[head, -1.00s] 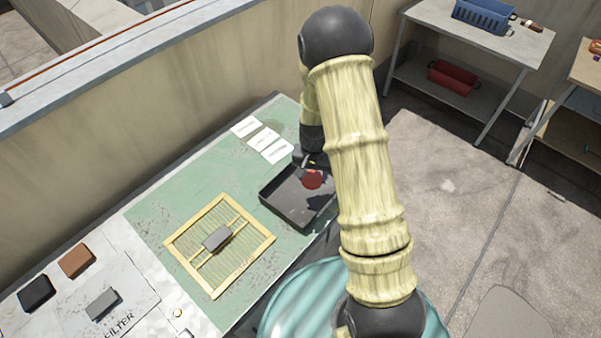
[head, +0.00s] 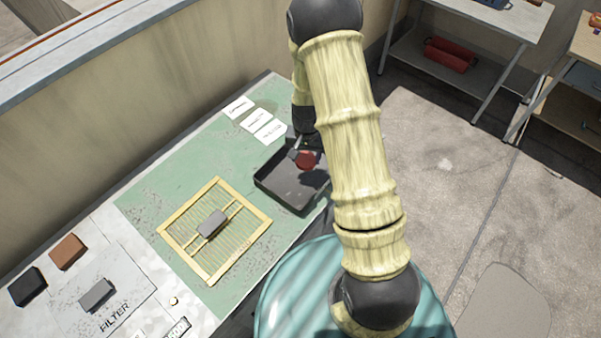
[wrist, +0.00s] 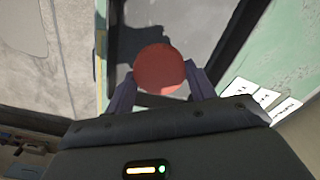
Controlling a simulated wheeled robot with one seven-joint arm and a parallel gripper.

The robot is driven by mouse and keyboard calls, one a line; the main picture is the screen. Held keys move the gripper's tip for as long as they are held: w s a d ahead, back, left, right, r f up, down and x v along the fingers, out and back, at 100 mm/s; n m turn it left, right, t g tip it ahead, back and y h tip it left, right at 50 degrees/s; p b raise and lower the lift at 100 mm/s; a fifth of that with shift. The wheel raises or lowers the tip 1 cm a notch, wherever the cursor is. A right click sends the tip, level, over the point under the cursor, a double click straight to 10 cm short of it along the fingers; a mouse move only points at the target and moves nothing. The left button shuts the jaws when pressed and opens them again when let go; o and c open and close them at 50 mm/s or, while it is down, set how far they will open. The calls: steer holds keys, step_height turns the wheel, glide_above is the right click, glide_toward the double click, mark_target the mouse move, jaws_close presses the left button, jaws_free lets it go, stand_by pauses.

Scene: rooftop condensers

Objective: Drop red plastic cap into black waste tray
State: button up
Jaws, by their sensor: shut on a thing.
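The red plastic cap (head: 306,160) is a round red disc held at the end of my arm, over the back part of the black waste tray (head: 281,203). In the wrist view the cap (wrist: 159,69) sits between the two fingers of my gripper (wrist: 162,84), which is shut on it. The tray is a shallow dark rectangular box on the green bench; its wall also shows in the wrist view (wrist: 228,45). My arm hides the tray's right part in the head view. The gap between cap and tray floor is hard to judge.
A yellow-framed grille (head: 176,233) with a grey block (head: 212,223) lies left of the tray. White label cards (head: 255,121) lie behind it. Brown (head: 68,251) and black blocks (head: 28,286) are at lower left. A wall (head: 200,70) runs behind the bench.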

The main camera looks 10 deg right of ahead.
steer(key=shift+w+f+b, duration=0.1)
steer(key=shift+f+b, duration=0.7)
steer(key=shift+f, duration=0.65)
steer(key=o, duration=1)
steer(key=shift+o, duration=0.2)
steer(key=shift+r, duration=0.2)
step_height(320, 180, up, 17)
